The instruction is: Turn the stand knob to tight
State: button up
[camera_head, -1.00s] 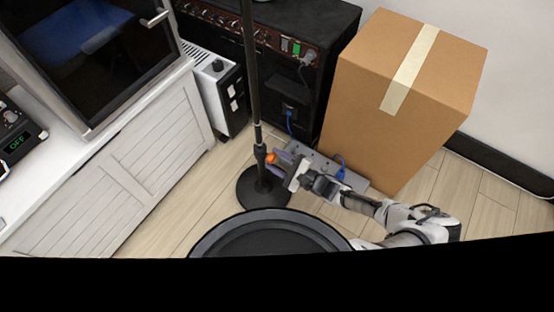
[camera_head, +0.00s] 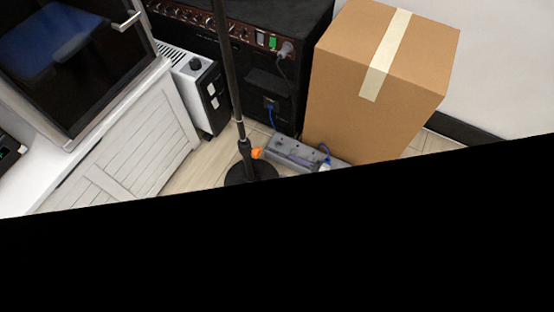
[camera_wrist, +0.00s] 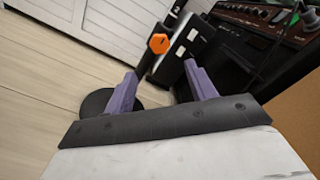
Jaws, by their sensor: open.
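The stand (camera_head: 229,75) is a thin black pole rising from a round black base (camera_head: 240,174). Its orange knob (camera_head: 257,153) sits on the right side of the thicker lower collar. In the wrist view the orange knob (camera_wrist: 158,43) faces me beyond my gripper (camera_wrist: 159,82). The two purple fingers are spread apart, with nothing between them, and the knob is ahead of the tips, not touched. Part of the round base (camera_wrist: 97,103) shows behind the left finger. In the head view my gripper is not visible; black covers the lower part.
A black amplifier (camera_head: 250,75) and a white heater (camera_head: 208,95) stand behind the pole. A grey pedal board (camera_head: 300,152) with a blue plug lies right of it. A cardboard box (camera_head: 340,110) is at the right, a white cabinet (camera_head: 120,165) at the left.

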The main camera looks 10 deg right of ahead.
jog(key=shift+v, duration=1.4)
